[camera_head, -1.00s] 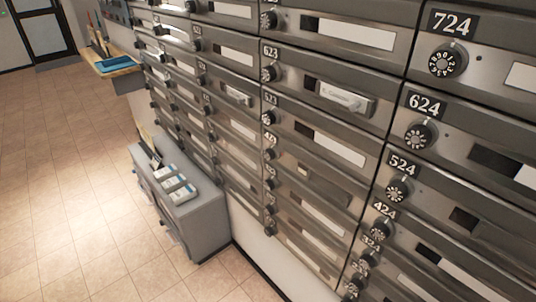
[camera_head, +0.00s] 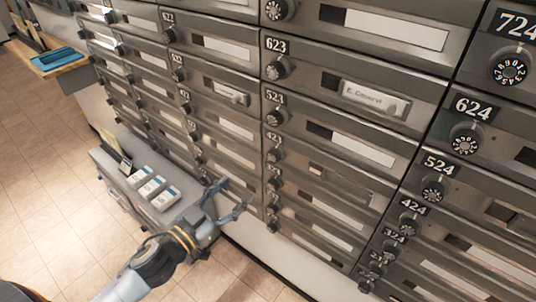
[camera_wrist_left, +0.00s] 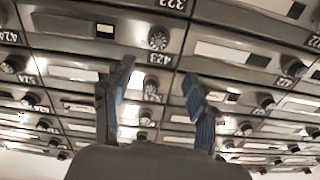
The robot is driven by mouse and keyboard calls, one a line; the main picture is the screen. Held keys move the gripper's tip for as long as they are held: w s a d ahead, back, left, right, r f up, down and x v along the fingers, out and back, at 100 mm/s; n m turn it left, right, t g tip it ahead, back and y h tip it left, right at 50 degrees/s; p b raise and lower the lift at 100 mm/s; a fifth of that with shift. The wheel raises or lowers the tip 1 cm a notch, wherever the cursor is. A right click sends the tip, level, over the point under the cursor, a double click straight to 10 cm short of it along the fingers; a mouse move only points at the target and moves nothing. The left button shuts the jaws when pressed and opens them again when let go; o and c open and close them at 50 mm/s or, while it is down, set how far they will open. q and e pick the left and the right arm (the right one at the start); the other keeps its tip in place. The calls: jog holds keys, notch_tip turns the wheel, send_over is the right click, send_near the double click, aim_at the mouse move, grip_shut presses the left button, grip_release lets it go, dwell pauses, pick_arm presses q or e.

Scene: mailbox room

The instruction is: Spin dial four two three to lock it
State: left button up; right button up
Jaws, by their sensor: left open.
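The lock dial of box 423 (camera_head: 275,156) is a round black knob with white numbers, just under its 423 plate (camera_head: 273,138) in the middle column. In the left wrist view, which looks upside down, the dial (camera_wrist_left: 158,40) sits above its plate, beyond the gap between the fingers. My left gripper (camera_head: 236,193) is open and empty, in front of the mailbox wall, lower and left of the dial in the head view. Its two blue-grey fingers (camera_wrist_left: 158,72) are spread apart in the left wrist view, touching no dial that I can see. My right gripper is not in view.
Similar dials sit close above and below, such as 523 (camera_head: 275,116) and 623 (camera_head: 278,68). A grey cabinet (camera_head: 188,212) with white boxes stands against the wall at left. A wooden shelf (camera_head: 58,65) juts out farther back. The tiled floor at left is clear.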

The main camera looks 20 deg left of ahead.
aim_at(271, 158)
pick_arm(q)
jog(key=p+x, duration=0.2)
jog(key=x, duration=1)
jog(key=shift+w+d+r, duration=0.1)
jog(key=shift+w+d, duration=0.1)
jog(key=shift+w+d+p, duration=0.25)
jog(key=shift+w+p, duration=0.05)
jog(key=shift+w, duration=0.3)
jog(key=shift+c, duration=0.4)
jog(key=c, duration=1.1)
